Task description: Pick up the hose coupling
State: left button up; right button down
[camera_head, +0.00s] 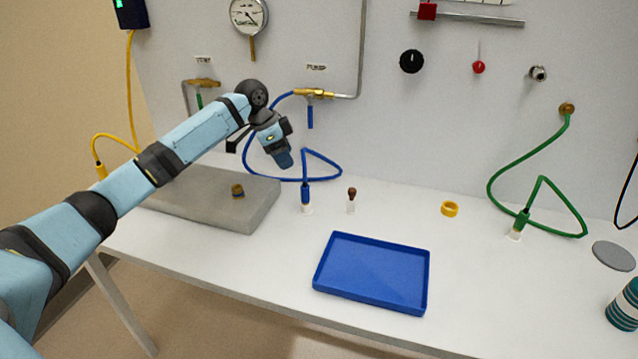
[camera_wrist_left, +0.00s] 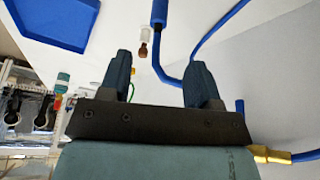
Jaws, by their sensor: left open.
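A blue hose coupling (camera_head: 306,194) stands upright on the white table, at the end of a blue hose, with a pale lower end. It also shows at the top of the left wrist view (camera_wrist_left: 159,12). A similar green hose coupling (camera_head: 521,218) stands farther right. The frames do not show which coupling is meant. My left gripper (camera_head: 284,160) is above the table, up and left of the blue coupling and apart from it. In the left wrist view its fingers (camera_wrist_left: 160,68) are spread with nothing gripped. My right gripper is not in view.
A small brown-topped vial (camera_head: 351,197) stands just right of the blue coupling. A blue tray (camera_head: 372,272) lies in front. A grey slab (camera_head: 215,198) with a small dark and yellow part (camera_head: 237,191) is at left. A yellow ring (camera_head: 449,208) lies right of centre.

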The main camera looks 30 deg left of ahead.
aim_at(305, 186)
pick_arm(q)
jog(key=x, duration=0.7)
jog(key=shift+d+f, duration=0.25)
jog(key=shift+f, duration=0.1)
jog(key=shift+w+d+f+b, duration=0.25)
jog(key=shift+f+b, duration=0.05)
jog(key=shift+f, duration=0.35)
jog(key=x, duration=0.4)
jog(key=shift+w+d, duration=0.15)
jog(key=shift+w, duration=0.15)
grip_shut()
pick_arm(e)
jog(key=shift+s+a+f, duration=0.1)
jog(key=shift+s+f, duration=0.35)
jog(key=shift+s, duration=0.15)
